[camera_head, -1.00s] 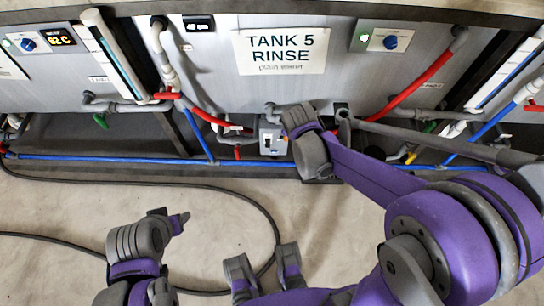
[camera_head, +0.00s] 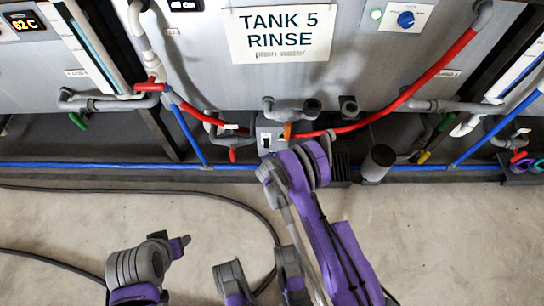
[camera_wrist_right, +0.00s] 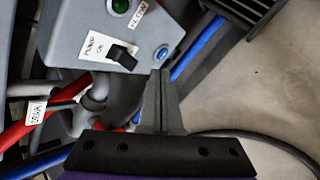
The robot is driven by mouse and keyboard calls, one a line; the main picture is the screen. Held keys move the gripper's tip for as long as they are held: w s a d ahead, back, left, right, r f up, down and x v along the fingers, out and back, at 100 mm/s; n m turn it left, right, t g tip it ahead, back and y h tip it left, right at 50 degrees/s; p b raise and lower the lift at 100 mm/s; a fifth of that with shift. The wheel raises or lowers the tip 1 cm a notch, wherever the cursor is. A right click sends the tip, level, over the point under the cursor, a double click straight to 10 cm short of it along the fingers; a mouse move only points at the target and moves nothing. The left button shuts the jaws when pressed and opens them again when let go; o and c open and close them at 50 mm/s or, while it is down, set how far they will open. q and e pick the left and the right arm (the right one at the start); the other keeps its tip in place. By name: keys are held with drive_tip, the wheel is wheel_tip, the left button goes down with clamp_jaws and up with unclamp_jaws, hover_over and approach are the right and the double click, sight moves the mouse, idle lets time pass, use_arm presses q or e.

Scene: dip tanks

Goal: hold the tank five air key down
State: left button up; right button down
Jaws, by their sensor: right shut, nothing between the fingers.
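The tank 5 control box (camera_head: 270,137) sits below the "TANK 5 RINSE" sign (camera_head: 281,33) in the head view. In the right wrist view the grey box (camera_wrist_right: 72,50) carries a green lamp (camera_wrist_right: 120,5), a black rocker switch (camera_wrist_right: 122,57) marked PUMP ON, and a round blue button (camera_wrist_right: 162,53) near its corner. No air label is readable. My right gripper (camera_wrist_right: 161,72) is shut and empty. Its fingertips appear just below the blue button; I cannot tell whether they touch it.
Red hoses (camera_head: 437,70) and a blue pipe (camera_head: 90,165) run along the tank fronts near the box. A grey upright cylinder (camera_head: 378,164) stands to its right. A dark cable (camera_head: 235,203) lies on the open pale floor (camera_head: 440,235).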

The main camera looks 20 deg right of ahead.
wheel_tip(320, 180, down, 14)
drive_tip(key=s+n+b, duration=0.2)
drive_tip(key=n+b, duration=0.1)
drive_tip(key=shift+s+a+n+t, duration=0.3)
drive_tip(key=shift+t, duration=0.1)
drive_tip(key=shift+w+r, duration=0.1)
drive_tip(key=w+d+b, duration=0.1)
drive_tip(key=w+d, duration=0.1)
drive_tip(key=w, duration=0.6)
drive_tip(key=shift+w+d, duration=0.15)
drive_tip(key=shift+d, duration=0.05)
drive_tip(key=shift+w, duration=0.1)
idle(1.3)
drive_tip(key=shift+w+d, duration=0.15)
drive_tip(key=shift+w, duration=0.15)
drive_tip(key=shift+s, duration=0.15)
idle(1.6)
